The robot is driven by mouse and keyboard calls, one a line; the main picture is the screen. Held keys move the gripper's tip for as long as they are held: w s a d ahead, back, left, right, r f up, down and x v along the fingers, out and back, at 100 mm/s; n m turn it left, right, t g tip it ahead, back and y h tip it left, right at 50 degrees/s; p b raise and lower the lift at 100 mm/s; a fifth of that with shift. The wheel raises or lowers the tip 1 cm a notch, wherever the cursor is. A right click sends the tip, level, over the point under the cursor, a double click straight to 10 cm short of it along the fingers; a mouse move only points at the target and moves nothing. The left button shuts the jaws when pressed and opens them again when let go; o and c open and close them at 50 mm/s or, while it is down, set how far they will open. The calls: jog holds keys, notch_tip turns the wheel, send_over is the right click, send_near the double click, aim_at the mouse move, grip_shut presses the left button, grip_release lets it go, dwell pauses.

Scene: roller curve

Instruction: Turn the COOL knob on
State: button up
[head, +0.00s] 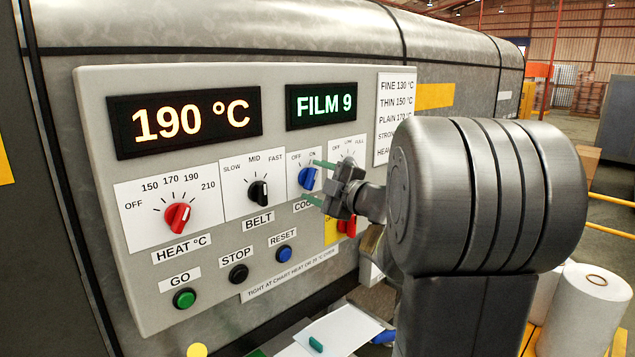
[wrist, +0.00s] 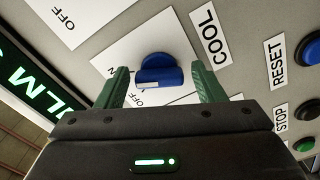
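The blue COOL knob (head: 307,177) is on the control panel, under small OFF and ON labels. In the wrist view the knob (wrist: 159,72) lies between my two green fingertips, with a gap on each side. My gripper (head: 311,181) is open in front of the knob, one finger above it and one below it in the head view. The COOL label (wrist: 209,37) is clear in the wrist view and partly covered by a finger in the head view. I cannot tell surely which label the knob points at.
The black BELT knob (head: 259,193) and red HEAT knob (head: 177,217) are to the left. Another red knob (head: 347,225) is partly hidden behind my gripper. GO (head: 184,298), STOP (head: 238,274) and RESET (head: 284,254) buttons sit below. Displays (head: 190,119) read 190 °C and FILM 9.

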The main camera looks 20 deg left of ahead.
jog(key=shift+o, duration=0.2)
jog(key=shift+d, duration=0.1)
jog(key=b+v, duration=0.2)
jog(key=v, duration=1.1)
jog(key=shift+s+d, duration=0.2)
jog(key=shift+d, duration=0.1)
jog(key=p+x, duration=0.2)
jog(key=x, duration=1.2)
jog(key=shift+d, duration=0.1)
